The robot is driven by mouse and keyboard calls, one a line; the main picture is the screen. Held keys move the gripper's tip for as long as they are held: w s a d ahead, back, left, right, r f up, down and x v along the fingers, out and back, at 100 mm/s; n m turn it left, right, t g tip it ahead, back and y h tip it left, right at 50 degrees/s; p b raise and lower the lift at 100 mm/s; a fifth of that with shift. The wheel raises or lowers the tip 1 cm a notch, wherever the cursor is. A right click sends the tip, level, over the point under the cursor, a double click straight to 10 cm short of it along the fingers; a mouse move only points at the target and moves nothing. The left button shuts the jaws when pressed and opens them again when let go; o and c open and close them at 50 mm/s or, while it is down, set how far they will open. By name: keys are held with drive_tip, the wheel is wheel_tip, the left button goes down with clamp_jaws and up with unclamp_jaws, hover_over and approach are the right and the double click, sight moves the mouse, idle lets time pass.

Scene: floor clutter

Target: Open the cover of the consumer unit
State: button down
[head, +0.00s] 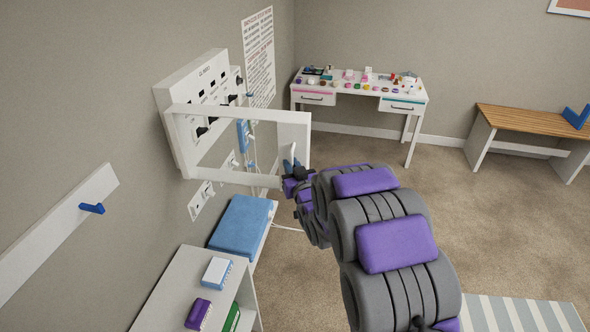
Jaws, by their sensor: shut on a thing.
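The consumer unit (205,105) is a white box on the left wall, with rows of dark switches on its face. Its cover (296,132) is a white frame with a see-through middle. The cover stands swung out from the unit into the room, its far edge well clear of the wall. My gripper (291,168) is at the lower outer corner of the cover and is shut on it. The fingertips are small and partly hidden by my arm, so the exact grip is hard to see.
Below the unit are wall sockets (201,200), a blue-topped box (240,226) and a white shelf (175,290) with small items. A rail with a blue hook (92,208) is at left. A cluttered desk (358,88) and bench (535,127) stand behind. Carpet at right is mostly clear.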

drive_tip(key=shift+r, duration=0.1)
drive_tip(key=c, duration=1.5)
unclamp_jaws()
drive_tip(key=shift+o, duration=1.2)
drive_tip(key=shift+a, duration=0.3)
